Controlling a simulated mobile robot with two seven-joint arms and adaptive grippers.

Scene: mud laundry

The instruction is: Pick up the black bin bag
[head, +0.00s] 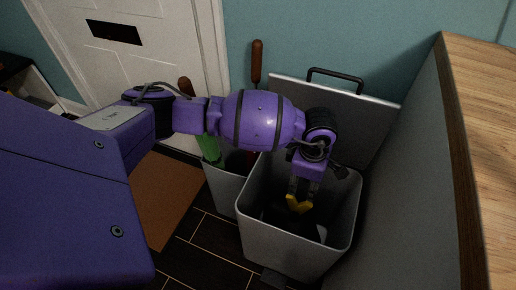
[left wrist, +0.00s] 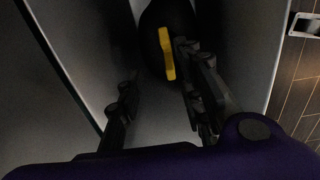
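The black bin bag (left wrist: 152,38) lies low inside the grey bin (head: 287,258). A yellow strip (left wrist: 168,54), apparently its tie, shows on it in the left wrist view. In the head view the bag is a dark shape (head: 285,218) with the yellow part (head: 299,204) just below my left gripper (head: 304,190). The gripper points down into the bin, and its fingers are apart in the left wrist view (left wrist: 156,66). The yellow strip is close beside the right-hand finger there; I cannot tell whether they touch. My right gripper is not in view.
The bin's lid (head: 360,120) stands open behind it. A smaller grey container (head: 222,185) with a green item stands to its left. A grey panel and wooden worktop (head: 490,130) bound the right. A white door (head: 130,60) and brown mat (head: 165,195) are at left.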

